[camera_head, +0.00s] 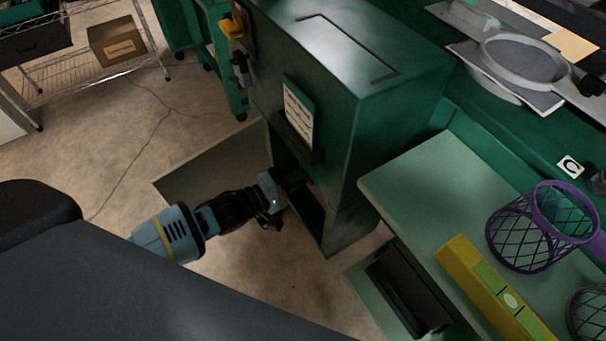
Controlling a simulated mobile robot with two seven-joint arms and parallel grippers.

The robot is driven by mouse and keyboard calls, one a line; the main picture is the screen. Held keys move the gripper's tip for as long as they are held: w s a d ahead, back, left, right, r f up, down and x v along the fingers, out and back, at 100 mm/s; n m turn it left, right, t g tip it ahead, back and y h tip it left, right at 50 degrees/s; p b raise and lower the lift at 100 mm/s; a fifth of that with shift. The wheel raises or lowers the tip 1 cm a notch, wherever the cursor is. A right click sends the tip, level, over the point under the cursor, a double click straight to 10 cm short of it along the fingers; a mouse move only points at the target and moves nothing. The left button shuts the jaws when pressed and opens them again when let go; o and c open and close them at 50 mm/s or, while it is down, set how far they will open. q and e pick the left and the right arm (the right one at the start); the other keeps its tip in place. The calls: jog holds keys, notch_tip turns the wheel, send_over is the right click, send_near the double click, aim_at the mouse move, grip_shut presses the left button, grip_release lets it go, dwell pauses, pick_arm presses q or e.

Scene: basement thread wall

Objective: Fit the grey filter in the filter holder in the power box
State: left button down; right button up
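The power box appears to be the tall green cabinet (402,100) in the middle, with its low front compartment open and a flat door panel (210,168) swung out to the left. My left gripper (294,180) reaches into this opening. Its fingertips are in dark shadow, so I cannot tell whether they are open or shut, or whether they hold anything. I cannot make out the grey filter or the filter holder; the inside of the box is dark and partly hidden by the gripper. My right gripper is not in view.
A wire shelf with a cardboard box (117,44) stands back left. Floor between is clear except a thin cable.

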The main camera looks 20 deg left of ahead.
pick_arm(q)
jog(key=shift+f, duration=0.2)
dwell(0.5)
jog(key=shift+f, duration=0.1)
jog(key=c, duration=1.4)
grip_release()
jog(key=shift+o, duration=0.2)
jog(key=v, duration=0.7)
jog(key=shift+s+a, duration=0.25)
jog(key=shift+s, duration=0.1)
